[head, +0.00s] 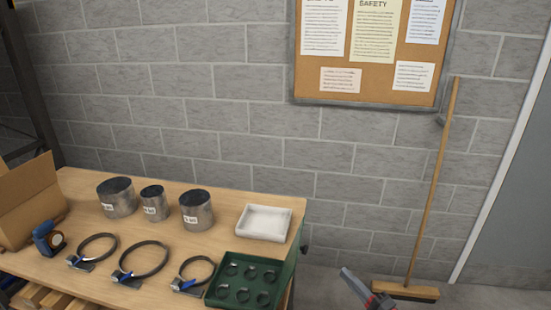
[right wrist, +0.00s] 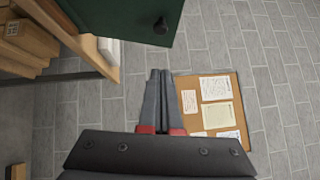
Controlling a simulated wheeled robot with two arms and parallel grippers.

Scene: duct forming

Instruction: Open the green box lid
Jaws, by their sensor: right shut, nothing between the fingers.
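The green box (head: 233,303) stands at the front right of the wooden table, with several small black ring clamps showing in it. A dark green panel (head: 291,262) rises along its right side, by the table edge; it looks like the lid standing open. In the right wrist view a dark green panel (right wrist: 115,17) with a black knob (right wrist: 161,25) shows at the top. My right gripper (head: 346,272) is to the right of the box, off the table and apart from the panel. Its fingers (right wrist: 159,74) are together and empty. My left gripper is out of view.
A white tray (head: 264,223) lies behind the green box. Three metal cylinders (head: 155,203) stand at the back, with three large ring clamps (head: 144,262) in front. A cardboard box (head: 27,200) is at left. A broom (head: 433,180) leans on the wall at right.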

